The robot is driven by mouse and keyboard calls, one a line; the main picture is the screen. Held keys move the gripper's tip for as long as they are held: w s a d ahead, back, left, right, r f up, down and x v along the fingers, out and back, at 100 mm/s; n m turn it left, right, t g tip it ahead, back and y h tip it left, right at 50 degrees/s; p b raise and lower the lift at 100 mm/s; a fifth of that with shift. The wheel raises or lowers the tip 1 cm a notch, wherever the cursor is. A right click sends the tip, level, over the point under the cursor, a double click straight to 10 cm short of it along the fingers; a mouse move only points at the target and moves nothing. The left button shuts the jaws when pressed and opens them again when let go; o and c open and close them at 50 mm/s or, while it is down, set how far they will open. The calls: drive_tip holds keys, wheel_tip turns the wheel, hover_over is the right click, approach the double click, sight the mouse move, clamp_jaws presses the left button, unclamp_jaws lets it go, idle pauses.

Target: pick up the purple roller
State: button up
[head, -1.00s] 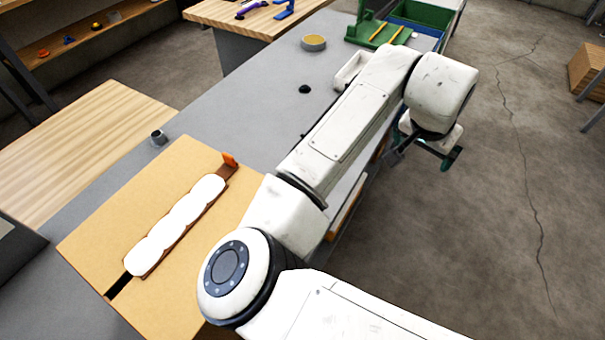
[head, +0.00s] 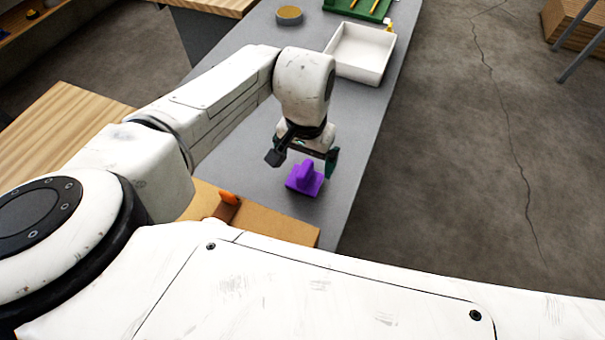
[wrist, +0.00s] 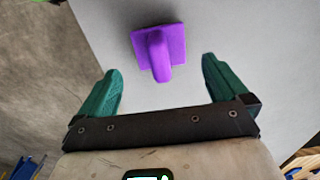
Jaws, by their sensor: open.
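The purple roller (head: 304,179) lies on the grey table (head: 240,165), near its right edge. It looks like a flat square base with a rounded bar standing up from it. My gripper (head: 308,160) is just above and behind it in the head view, pointing down. In the wrist view the purple roller (wrist: 158,42) is ahead of the gap between the green fingers of my gripper (wrist: 162,66). The fingers are wide apart, with nothing between them, and do not appear to touch the roller. In the head view the left finger is partly hidden.
A white open tray (head: 382,75) stands farther back on the table, beside a round yellowish container (head: 289,14) and a green rack (head: 372,10). A tan board (head: 280,227) with an orange-tipped piece (head: 228,198) lies nearer, partly behind my arm. Floor lies to the right.

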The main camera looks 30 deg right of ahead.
drive_tip(key=shift+a+f+p, duration=0.1)
drive_tip(key=shift+f+p, duration=0.55)
drive_tip(key=shift+f, duration=2.8)
drive_tip(key=shift+c, duration=0.2)
drive_tip(key=c, duration=1.2)
drive_tip(key=shift+o, duration=0.2)
